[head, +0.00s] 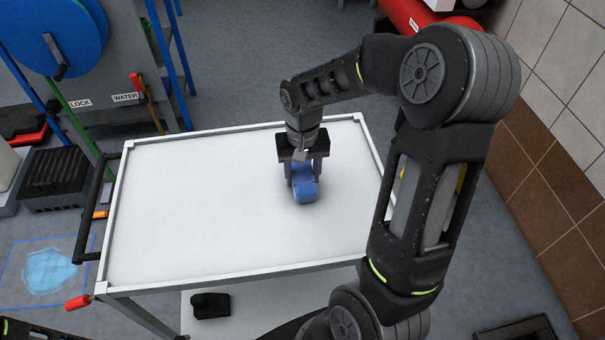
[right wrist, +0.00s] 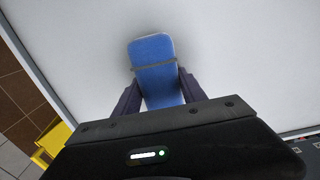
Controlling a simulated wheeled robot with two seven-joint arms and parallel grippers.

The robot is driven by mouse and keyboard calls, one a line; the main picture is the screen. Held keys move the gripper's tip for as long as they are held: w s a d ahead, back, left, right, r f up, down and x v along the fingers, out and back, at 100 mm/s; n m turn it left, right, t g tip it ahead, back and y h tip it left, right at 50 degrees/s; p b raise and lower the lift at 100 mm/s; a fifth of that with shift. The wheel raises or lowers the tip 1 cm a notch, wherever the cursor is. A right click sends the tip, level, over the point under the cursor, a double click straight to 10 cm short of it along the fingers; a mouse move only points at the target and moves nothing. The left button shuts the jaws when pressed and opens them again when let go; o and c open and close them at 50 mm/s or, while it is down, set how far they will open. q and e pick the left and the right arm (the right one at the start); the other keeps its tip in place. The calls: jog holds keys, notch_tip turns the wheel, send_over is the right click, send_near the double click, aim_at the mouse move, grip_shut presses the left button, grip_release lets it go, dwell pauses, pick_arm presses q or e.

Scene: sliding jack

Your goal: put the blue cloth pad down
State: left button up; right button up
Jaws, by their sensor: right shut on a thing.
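The blue cloth pad (head: 305,190) is at the right half of the white cart top (head: 200,200). My right gripper (head: 305,174) comes down on it from above, with one finger on each side. In the right wrist view the pad (right wrist: 155,58) is a long blue piece with a dark band across it, and the fingers of my right gripper (right wrist: 157,92) close on its sides. The pad is at or just above the cart top; I cannot tell whether it touches. My left gripper is not in view.
The cart top is otherwise bare, with a raised light rim. A black push handle (head: 95,205) is at its left end. A black object (head: 210,305) lies on the lower shelf. A blue reel (head: 55,35) stands at the back left, and a tiled wall (head: 570,60) runs along the right.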

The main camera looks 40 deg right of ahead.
aim_at(303, 171)
jog(key=shift+f, duration=0.25)
jog(key=shift+f, duration=0.2)
jog(key=o, duration=1.3)
jog(key=shift+r, duration=0.1)
notch_tip(303, 171, up, 12)
jog(key=shift+b, duration=0.4)
